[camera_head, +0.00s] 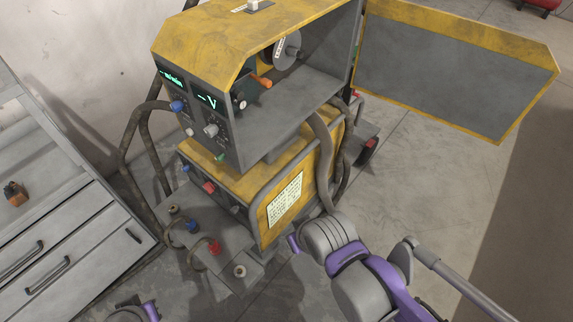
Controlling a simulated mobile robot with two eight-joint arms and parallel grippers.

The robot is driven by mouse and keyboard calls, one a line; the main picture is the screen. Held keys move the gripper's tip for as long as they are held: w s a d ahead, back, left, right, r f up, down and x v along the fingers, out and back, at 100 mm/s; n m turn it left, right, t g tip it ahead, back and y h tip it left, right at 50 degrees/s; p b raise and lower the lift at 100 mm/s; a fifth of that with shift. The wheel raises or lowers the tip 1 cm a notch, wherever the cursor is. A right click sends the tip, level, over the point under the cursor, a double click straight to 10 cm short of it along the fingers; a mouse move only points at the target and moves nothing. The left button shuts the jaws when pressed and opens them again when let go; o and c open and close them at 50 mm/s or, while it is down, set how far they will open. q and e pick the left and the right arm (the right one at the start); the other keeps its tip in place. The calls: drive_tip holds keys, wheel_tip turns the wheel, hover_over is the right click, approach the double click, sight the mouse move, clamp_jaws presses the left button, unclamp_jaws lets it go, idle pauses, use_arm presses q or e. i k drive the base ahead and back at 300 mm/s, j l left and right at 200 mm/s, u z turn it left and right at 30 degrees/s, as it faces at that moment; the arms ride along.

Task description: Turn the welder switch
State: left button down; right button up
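The welder (247,181) is a yellow and grey machine standing on a wheeled cart, with a wire feeder (203,52) on top. A small red control, possibly the switch (209,187), shows on the lower unit's front panel; its setting is too small to read. Only a purple and grey piece of my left arm (150,311) shows at the bottom left edge.
The feeder's side door (452,72) hangs open to the right. A grey hose (321,160) drops behind my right arm. Cables with red and blue fittings lie at the cart's front. A grey drawer cabinet (55,245) stands at the left. The floor at right is clear.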

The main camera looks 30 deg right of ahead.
sight(209, 187)
drive_tip(key=i+j, duration=0.15)
drive_tip(key=j, duration=0.2)
drive_tip(key=i+j, duration=0.15)
drive_tip(key=j, duration=0.25)
drive_tip(key=i+j+u, duration=0.1)
drive_tip(key=j, duration=0.25)
